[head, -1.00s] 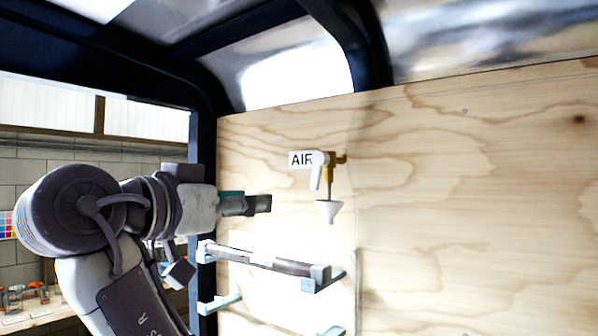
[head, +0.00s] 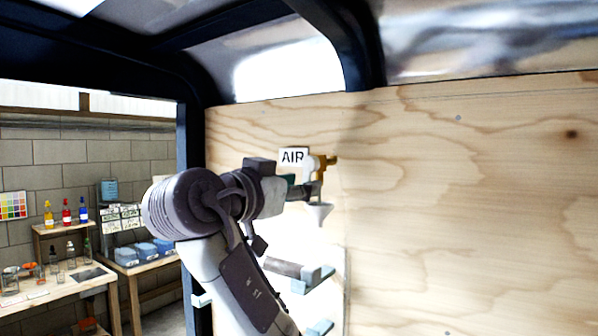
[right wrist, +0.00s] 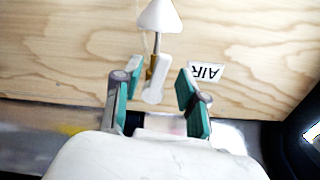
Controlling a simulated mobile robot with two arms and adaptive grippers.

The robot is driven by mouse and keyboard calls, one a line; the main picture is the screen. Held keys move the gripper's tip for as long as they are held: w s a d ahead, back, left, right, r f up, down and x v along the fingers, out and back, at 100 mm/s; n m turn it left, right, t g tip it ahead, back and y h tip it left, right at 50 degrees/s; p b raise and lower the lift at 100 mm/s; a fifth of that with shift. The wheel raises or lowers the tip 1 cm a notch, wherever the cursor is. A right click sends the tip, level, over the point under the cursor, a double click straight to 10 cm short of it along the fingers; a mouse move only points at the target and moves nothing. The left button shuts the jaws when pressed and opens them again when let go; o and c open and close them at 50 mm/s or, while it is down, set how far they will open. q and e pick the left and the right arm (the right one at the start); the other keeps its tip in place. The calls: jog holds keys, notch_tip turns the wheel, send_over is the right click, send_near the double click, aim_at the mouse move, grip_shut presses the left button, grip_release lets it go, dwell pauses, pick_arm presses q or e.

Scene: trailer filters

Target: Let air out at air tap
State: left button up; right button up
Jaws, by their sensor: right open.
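The air tap (head: 321,168) sticks out from the plywood wall, with a brass body, a white lever and a small white funnel (head: 320,213) below it. An "AIR" label (head: 293,157) is beside it. My right gripper (head: 309,191) is at the tap and partly covers the lever. In the right wrist view its green-padded fingers (right wrist: 158,77) are open. The white lever (right wrist: 156,85) shows in the gap between them, with the brass part (right wrist: 149,66) and funnel (right wrist: 159,18) beyond. I cannot tell whether a finger touches the lever. My left gripper is out of view.
A dark frame post (head: 190,150) stands left of the wall. Benches with bottles (head: 66,212) and blue bins (head: 143,252) are beyond. The wall right of the tap is clear.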

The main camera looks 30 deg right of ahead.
jog(key=shift+w+d, duration=0.15)
jog(key=shift+d, duration=0.15)
grip_shut()
jog(key=shift+f, duration=0.1)
